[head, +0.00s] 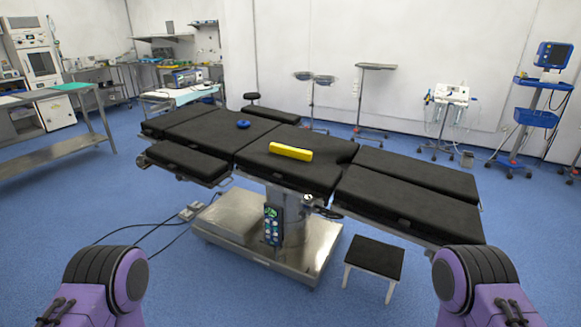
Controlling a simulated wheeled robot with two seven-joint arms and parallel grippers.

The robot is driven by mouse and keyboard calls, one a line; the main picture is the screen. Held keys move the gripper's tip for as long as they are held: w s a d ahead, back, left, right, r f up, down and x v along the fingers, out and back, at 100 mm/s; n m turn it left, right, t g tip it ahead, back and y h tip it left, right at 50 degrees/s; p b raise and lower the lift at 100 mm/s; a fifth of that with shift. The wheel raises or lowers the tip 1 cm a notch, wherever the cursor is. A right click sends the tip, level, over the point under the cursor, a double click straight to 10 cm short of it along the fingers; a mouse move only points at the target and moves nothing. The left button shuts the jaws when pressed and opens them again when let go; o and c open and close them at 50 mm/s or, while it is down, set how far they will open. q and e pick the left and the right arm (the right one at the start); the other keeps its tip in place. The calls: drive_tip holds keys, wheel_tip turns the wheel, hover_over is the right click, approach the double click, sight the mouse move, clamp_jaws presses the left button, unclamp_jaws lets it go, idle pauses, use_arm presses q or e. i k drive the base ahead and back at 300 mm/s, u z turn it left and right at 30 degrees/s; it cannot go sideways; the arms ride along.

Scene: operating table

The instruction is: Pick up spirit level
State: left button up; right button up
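A yellow bar, the spirit level (290,152), lies on the black padded operating table (205,133), near the middle of its top. It lies slightly slanted, with its right end a little nearer. Parts of my two arms show at the bottom left and bottom right corners, well short of the table. Neither gripper is in the picture, and nothing touches the spirit level.
A small blue round object (243,125) lies on the table, left of and beyond the level. A black-topped stool (374,257) stands in front of the table's right part. Cables (150,240) run over the floor at left. Blue floor is open in front.

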sight(282, 150)
drive_tip(key=u, duration=0.9)
drive_tip(key=i, duration=1.2)
drive_tip(key=z, duration=0.8)
drive_tip(key=i, duration=0.65)
drive_tip(key=z, duration=0.75)
